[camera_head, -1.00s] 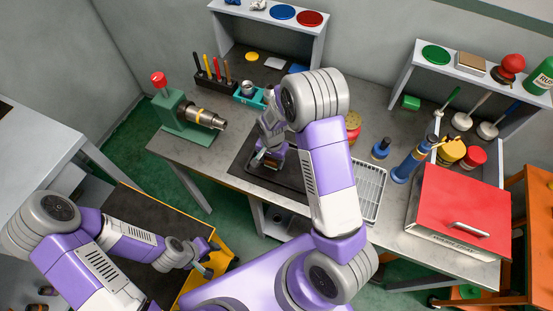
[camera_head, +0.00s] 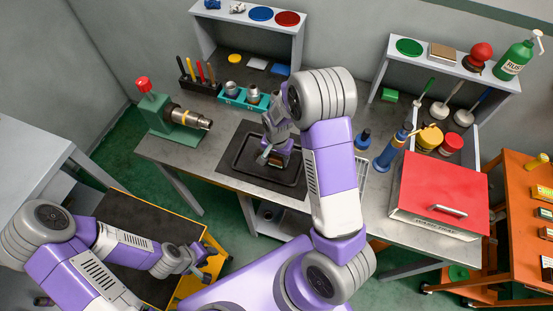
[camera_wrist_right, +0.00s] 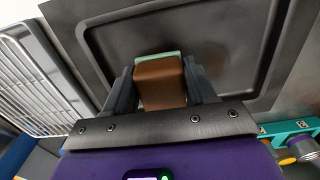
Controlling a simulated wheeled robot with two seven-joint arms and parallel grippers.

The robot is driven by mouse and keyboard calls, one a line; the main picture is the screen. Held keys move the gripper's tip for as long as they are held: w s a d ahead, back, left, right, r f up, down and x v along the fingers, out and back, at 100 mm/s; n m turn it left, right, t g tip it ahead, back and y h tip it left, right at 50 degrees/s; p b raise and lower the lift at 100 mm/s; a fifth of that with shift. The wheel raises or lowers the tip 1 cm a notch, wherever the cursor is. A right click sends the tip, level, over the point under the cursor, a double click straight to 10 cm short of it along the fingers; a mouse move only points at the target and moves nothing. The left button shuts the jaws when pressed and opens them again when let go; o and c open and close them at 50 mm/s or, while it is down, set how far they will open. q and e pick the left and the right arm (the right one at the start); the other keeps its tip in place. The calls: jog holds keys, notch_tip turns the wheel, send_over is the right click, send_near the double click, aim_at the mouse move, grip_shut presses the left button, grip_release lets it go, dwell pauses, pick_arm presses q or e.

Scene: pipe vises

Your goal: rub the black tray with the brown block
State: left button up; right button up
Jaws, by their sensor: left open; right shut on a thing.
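The black tray (camera_head: 238,160) lies on the grey workbench, with a raised rim and a flat floor; my right arm hides part of it. The brown block (camera_wrist_right: 160,85) has a pale green layer on its far face. My right gripper (camera_head: 272,157) is shut on the block and holds it at the tray, between its two dark fingers in the wrist view (camera_wrist_right: 163,92). I cannot tell whether the block touches the tray floor. My left gripper (camera_head: 204,264) is open and empty, low over the yellow-edged cart, away from the tray.
A wire rack (camera_wrist_right: 40,75) lies right of the tray. A teal holder (camera_head: 240,98) with metal parts stands behind it. A green vise (camera_head: 170,117) is at the left, a red-lidded box (camera_head: 440,185) at the right.

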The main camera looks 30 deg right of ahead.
jog(key=shift+r+p, duration=1.65)
jog(key=shift+r, duration=0.85)
